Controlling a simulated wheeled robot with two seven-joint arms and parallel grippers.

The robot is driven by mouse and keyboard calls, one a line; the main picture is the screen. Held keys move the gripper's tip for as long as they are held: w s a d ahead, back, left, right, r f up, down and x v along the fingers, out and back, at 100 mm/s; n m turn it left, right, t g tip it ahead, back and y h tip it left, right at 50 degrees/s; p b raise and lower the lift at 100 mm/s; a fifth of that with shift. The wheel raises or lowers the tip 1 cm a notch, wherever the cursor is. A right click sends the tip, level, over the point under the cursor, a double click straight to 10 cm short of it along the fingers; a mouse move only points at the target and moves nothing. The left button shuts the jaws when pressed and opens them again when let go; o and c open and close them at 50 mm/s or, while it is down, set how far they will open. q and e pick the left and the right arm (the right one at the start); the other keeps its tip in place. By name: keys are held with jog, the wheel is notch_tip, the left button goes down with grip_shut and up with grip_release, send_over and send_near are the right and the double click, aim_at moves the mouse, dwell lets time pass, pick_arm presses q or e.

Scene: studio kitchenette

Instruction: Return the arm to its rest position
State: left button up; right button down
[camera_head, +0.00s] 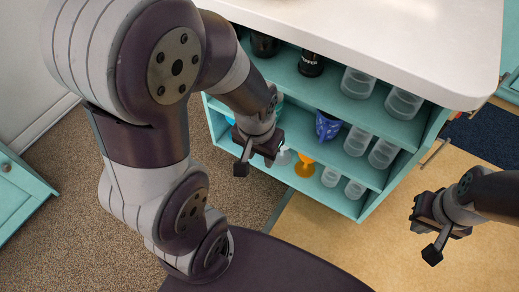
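My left arm comes in from the left and bends down in front of the open teal shelf unit. My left gripper (256,164) hangs at the shelf's left front, with its fingers apart and nothing visible between them. A clear glass (284,156) and an orange goblet (304,165) show just right of it; I cannot tell how much space separates them. My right gripper (424,240) is at the right, over the tan floor, with its fingers apart and empty. Its arm comes in from the right edge.
The teal shelf unit (375,211) under a white countertop (390,38) holds several clear cups, a blue patterned cup (327,126) and a black bottle (311,64). A teal cabinet (18,197) stands at far left. A dark mat (488,133) lies at right. Brown carpet (70,255) is clear.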

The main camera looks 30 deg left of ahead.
notch_tip(320, 180, up, 33)
jog(key=p, duration=3.2)
jog(key=shift+f, duration=0.15)
